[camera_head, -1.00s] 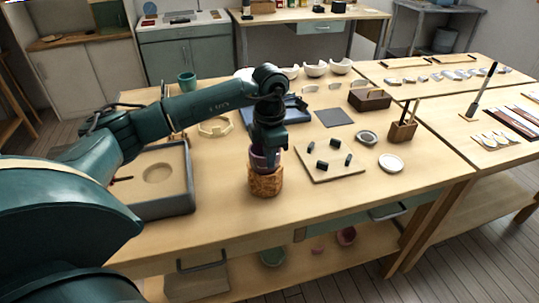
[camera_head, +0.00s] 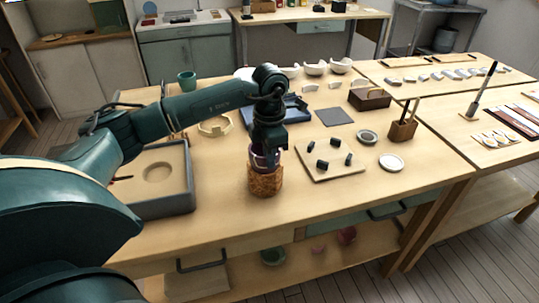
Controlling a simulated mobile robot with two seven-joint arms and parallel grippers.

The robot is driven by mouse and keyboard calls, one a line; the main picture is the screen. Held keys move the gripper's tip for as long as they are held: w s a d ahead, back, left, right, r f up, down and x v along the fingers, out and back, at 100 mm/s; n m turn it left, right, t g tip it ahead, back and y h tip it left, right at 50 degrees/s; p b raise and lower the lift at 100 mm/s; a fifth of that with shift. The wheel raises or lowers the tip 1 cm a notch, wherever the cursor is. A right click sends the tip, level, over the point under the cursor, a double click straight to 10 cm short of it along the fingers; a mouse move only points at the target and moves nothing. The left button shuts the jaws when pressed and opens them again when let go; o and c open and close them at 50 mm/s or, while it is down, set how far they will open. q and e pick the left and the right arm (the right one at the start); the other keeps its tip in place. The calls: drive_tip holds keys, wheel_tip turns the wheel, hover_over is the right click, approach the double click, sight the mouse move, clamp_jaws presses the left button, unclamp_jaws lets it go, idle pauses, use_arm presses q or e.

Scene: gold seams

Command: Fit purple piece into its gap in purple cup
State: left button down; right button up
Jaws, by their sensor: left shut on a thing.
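The purple cup (camera_head: 258,160) sits on a round cork stand (camera_head: 265,183) near the front middle of the table. My left gripper (camera_head: 266,150) points down over the cup and covers much of its rim and upper wall. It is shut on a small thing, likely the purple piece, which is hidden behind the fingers. I cannot tell whether the piece touches the cup or sits in the gap. The gap itself is hidden. My right gripper is out of view.
A board with several small dark pieces (camera_head: 331,172) lies just right of the cork stand. A grey-rimmed tray (camera_head: 177,208) is at left, under my left arm. A blue tray (camera_head: 294,105) lies behind the gripper. A white dish (camera_head: 391,162) and a wooden holder (camera_head: 402,132) stand further right.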

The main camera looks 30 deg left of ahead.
use_arm(q)
drive_tip(key=c, duration=1.5)
unclamp_jaws()
drive_tip(key=shift+o, duration=0.6)
drive_tip(key=o, duration=0.4)
drive_tip(key=shift+r, duration=0.1)
drive_tip(key=shift+r+p, duration=2.1)
drive_tip(key=shift+r, duration=0.85)
